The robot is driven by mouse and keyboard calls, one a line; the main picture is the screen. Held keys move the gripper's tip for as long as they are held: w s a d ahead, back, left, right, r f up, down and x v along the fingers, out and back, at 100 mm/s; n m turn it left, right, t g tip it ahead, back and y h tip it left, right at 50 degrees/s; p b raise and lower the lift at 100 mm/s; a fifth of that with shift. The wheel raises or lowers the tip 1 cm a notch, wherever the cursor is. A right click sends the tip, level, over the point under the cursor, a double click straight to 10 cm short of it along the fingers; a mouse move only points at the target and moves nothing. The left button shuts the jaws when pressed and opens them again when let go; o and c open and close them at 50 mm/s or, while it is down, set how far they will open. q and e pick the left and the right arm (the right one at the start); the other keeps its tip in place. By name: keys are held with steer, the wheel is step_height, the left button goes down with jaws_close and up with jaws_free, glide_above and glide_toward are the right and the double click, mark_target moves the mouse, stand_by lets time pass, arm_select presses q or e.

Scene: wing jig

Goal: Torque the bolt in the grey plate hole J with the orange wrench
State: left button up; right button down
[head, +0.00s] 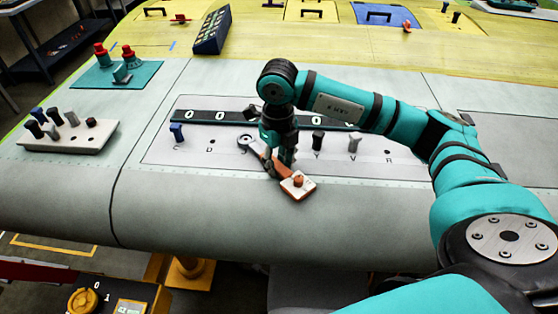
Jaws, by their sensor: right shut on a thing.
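The orange wrench (271,166) is held by my right gripper (285,158), which points down over the middle of the grey plate (200,161). Its dark ring end (246,141) lies left of the gripper, over the row of lettered holes. I cannot tell whether the ring sits around a bolt; the letter there is small and partly covered. The wrench's other end has a pale block with an orange knob (298,182), near the plate's front edge. A blue bolt (177,131) stands at C, a black bolt (318,140) at Y and a grey bolt (353,143) at V.
A white rack (70,143) with several bolts stands at the left. A teal plate with red-topped parts (115,74) is behind it. A dark keypad box (212,30) stands at the back. A dark strip with white digits (205,117) runs behind the holes. The wing's front left is clear.

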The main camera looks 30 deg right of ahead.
mark_target(248, 181)
steer(key=shift+a, duration=0.1)
steer(key=shift+a+m, duration=1.2)
steer(key=shift+a, duration=0.1)
steer(key=shift+a, duration=0.3)
steer(key=shift+w+a+m+p, duration=0.2)
steer(key=shift+a+m+p, duration=0.15)
steer(key=shift+a+m, duration=0.75)
steer(key=shift+d, duration=0.1)
steer(key=shift+w+a+m, duration=0.25)
steer(key=shift+a+m, duration=0.3)
steer(key=shift+w+a+m, duration=0.2)
steer(key=shift+a+m, duration=0.3)
steer(key=shift+m, duration=0.05)
